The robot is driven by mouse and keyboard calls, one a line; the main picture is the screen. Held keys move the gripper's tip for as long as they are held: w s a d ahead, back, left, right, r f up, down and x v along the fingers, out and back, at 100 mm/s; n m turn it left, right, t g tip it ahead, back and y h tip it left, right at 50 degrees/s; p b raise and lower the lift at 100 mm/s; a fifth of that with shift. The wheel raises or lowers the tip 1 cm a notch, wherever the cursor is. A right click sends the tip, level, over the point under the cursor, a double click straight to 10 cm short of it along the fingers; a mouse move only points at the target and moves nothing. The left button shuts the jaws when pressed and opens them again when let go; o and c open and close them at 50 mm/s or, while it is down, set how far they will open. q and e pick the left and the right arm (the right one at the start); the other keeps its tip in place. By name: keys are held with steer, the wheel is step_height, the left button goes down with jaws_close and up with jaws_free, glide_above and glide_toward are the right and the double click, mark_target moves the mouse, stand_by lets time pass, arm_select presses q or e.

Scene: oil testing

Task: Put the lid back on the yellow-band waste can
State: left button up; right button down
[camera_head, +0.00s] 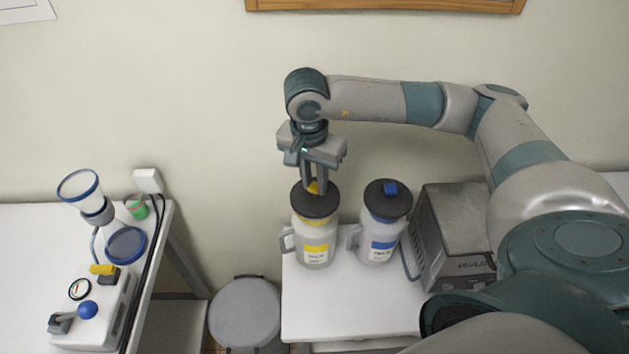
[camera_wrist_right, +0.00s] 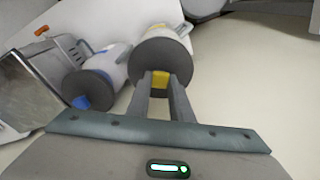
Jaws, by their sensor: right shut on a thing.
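The yellow-band waste can (camera_head: 314,246) stands on the white table, a pale jug with a yellow band and a side handle. Its dark round lid (camera_head: 314,203) sits at the can's mouth; I cannot tell whether it is fully seated. My right gripper (camera_head: 313,188) comes down from above and is shut on the lid's yellow knob. In the right wrist view the fingers (camera_wrist_right: 161,85) close on the yellow knob (camera_wrist_right: 160,80) of the lid (camera_wrist_right: 163,57), with the can mostly hidden behind it. My left gripper is not in view.
A blue-band can (camera_head: 380,240) with a dark lid and blue knob stands close to the right. A grey metal box (camera_head: 452,235) is beyond it. A round grey bin (camera_head: 246,315) stands left of the table. Another table (camera_head: 30,240) at left holds testing equipment.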

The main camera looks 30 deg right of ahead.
steer(key=b, duration=0.3)
steer(key=shift+f, duration=0.15)
stand_by(3.5)
steer(key=c, duration=1)
jaws_free()
steer(key=shift+r+p, duration=0.95)
steer(key=shift+r, duration=2.55)
jaws_close()
